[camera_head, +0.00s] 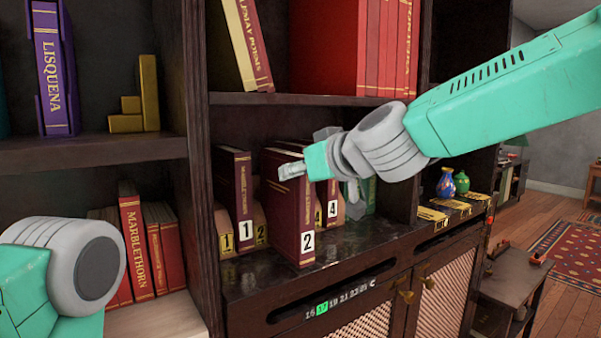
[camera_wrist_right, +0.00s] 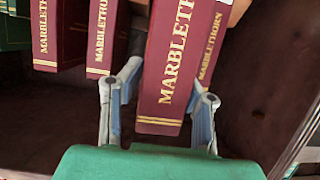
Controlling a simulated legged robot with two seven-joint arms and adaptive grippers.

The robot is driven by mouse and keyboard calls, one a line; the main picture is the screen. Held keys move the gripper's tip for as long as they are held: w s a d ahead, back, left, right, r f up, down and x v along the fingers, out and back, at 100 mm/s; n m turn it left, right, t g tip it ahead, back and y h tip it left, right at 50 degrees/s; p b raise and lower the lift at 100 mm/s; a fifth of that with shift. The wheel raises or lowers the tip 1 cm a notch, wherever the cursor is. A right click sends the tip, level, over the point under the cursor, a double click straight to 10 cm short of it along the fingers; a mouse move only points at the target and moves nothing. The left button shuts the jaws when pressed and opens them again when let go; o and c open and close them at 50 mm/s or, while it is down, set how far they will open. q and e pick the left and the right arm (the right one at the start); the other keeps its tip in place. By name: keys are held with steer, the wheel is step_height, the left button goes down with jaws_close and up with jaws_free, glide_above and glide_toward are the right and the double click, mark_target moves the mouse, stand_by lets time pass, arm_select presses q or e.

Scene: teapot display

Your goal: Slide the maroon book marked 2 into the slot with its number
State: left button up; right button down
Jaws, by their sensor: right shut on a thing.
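The maroon book marked 2 (camera_head: 283,215) stands upright, or nearly so, in front of the row on the shelf, its spine facing out. My right gripper (camera_head: 297,163) is shut on its upper part. In the right wrist view the fingers (camera_wrist_right: 165,85) sit on either side of the book (camera_wrist_right: 168,65). A yellow slot label 2 (camera_head: 261,235) shows behind and left of the held book, just right of book 1 (camera_head: 238,190). The held book partly hides the slots behind it. My left arm shows at the lower left, but its gripper is out of view.
A book marked 4 (camera_head: 330,200) stands to the right, behind my right gripper. A green book (camera_head: 369,195) is further right. Dark shelf walls (camera_head: 200,170) and an upper shelf (camera_head: 300,99) bound the space. The dark shelf surface (camera_head: 345,245) in front is clear.

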mark_target(274, 163)
steer(key=shift+w+d, duration=0.1)
steer(key=shift+w, duration=0.35)
steer(key=shift+r+p, duration=0.1)
steer(key=shift+p, duration=0.2)
steer(key=shift+w+a+p, duration=0.3)
steer(key=shift+w+a, duration=0.2)
steer(key=shift+a, duration=0.2)
steer(key=shift+w+a+p, duration=0.15)
steer(key=shift+w+p, duration=0.15)
steer(key=shift+w, duration=0.1)
steer(key=shift+w+a+p, duration=0.65)
steer(key=shift+w, duration=0.15)
steer(key=shift+w+a+p, duration=0.6)
steer(key=shift+w, duration=0.2)
steer(key=shift+w+a+p, duration=0.45)
steer(key=shift+w+a, duration=0.2)
steer(key=shift+w, duration=0.2)
steer(key=shift+s+d, duration=0.1)
steer(key=shift+d, duration=0.05)
